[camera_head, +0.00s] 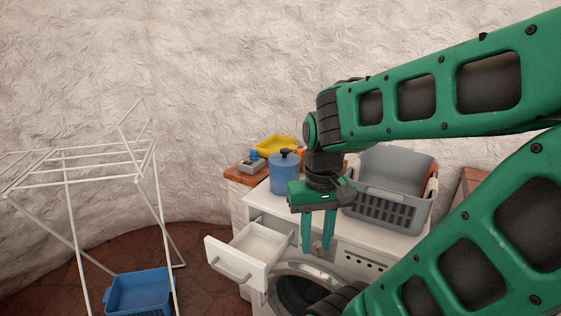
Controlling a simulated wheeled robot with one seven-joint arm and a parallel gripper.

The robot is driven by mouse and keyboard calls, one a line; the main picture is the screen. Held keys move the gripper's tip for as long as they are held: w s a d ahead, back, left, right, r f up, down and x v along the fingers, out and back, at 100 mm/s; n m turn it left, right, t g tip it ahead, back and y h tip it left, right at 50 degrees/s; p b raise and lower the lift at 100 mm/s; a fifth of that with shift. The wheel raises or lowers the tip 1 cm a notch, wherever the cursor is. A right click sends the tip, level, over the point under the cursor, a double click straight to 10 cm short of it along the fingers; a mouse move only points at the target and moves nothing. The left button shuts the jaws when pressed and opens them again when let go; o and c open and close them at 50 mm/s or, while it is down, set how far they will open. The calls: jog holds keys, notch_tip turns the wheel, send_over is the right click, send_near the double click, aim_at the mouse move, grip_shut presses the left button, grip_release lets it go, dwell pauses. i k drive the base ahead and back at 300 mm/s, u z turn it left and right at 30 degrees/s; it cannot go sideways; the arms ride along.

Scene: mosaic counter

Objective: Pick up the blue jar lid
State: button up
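A blue jar (284,177) stands upright on the white counter, left of my gripper. Its blue lid (285,159) with a dark knob sits on top. My gripper (318,249) points down in front of the counter, to the right of the jar and lower in the picture. Its two green fingers are apart with nothing visible between them. It does not touch the lid. The gripper body partly hides the counter behind it.
A grey laundry basket (388,207) stands right of the jar. A yellow tray (276,146) and a small grey, blue-topped item (250,164) lie behind and left. A white drawer (240,262) sticks out below. A drying rack (68,205) and blue basin (138,293) stand left.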

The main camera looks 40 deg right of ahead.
aim_at(283, 159)
jog(key=z, duration=0.05)
jog(key=k, duration=1.05)
jog(key=u, duration=0.5)
jog(key=i, duration=1.15)
jog(key=z, duration=0.6)
jog(key=i, duration=0.55)
jog(key=z, duration=0.3)
